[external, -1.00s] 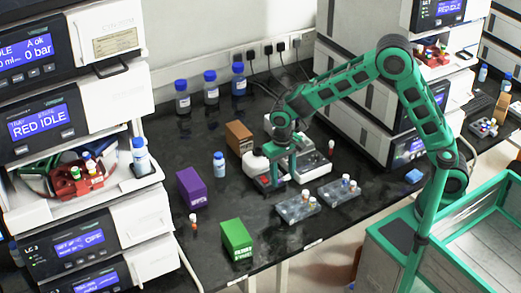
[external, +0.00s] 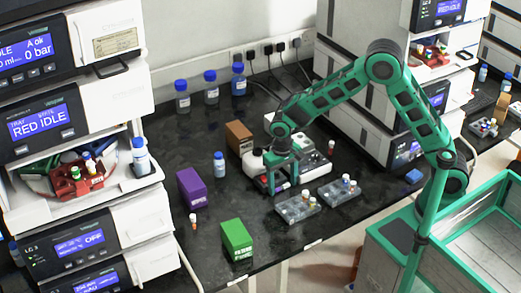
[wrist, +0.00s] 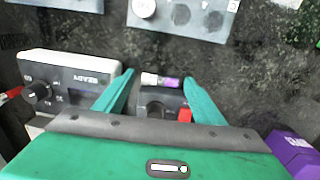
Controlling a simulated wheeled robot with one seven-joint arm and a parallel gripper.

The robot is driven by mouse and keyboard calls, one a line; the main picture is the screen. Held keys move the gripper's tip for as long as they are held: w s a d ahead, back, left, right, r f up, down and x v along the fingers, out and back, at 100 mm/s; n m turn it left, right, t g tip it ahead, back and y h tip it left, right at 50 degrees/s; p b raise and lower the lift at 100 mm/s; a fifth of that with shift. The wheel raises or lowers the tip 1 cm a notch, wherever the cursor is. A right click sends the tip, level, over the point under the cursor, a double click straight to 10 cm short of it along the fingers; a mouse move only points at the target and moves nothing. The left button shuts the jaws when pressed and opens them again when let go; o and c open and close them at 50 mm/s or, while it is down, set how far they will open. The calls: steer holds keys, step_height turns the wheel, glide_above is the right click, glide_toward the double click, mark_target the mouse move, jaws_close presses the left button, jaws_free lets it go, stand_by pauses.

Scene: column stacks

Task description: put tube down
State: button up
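A small tube (wrist: 160,80) with a white end and a purple end lies on its side in the wrist view, between the tips of my gripper (wrist: 159,75). Gaps show between the tube's ends and both green fingers, so my gripper looks open around it. The tube also shows as a small pale and purple spot in the external view (external: 281,188), low between the fingers of my gripper (external: 281,190). It lies close to the front of a small dark device with a red part (wrist: 165,100). I cannot tell whether it touches the bench or the device.
Two grey tube racks (external: 297,208) (external: 340,192) stand just right of my gripper. A purple box (external: 191,188), a green box (external: 237,239), a blue-capped bottle (external: 219,165) and a brown box (external: 239,137) stand to the left. A white device (external: 315,155) is behind.

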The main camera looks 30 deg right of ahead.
mark_target(281, 186)
steer(key=shift+r, duration=0.1)
step_height(281, 186, up, 11)
steer(key=shift+a+r, duration=0.2)
steer(key=shift+a, duration=0.1)
steer(key=shift+o, duration=0.6)
steer(key=shift+r, duration=0.35)
